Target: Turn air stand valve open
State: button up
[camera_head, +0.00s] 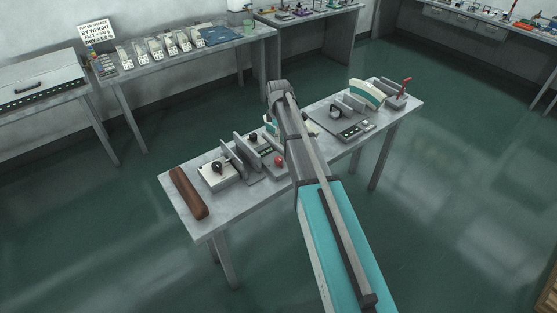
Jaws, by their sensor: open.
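A long grey bench (190,222) stands in the middle of the view with several small devices on it. At its right end a red lever-like part (404,86) stands up from a small grey fixture (396,99). A red ball knob (279,160) sits near the middle of the bench, beside grey upright plates (247,160). I cannot tell which of these, if any, is the air stand valve. My arm reaches up across the middle of the bench and hides part of it. My gripper cannot be made out.
A brown roll (188,192) lies at the bench's left end, beside a plate with a black knob (216,170). A white and teal curved block (366,93) stands near the right end. A back table (240,42) holds several small items. The green floor around the bench is clear.

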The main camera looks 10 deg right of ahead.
aim_at(278, 159)
jog(key=shift+f+b, duration=6.65)
jog(key=shift+f, duration=0.1)
grip_shut()
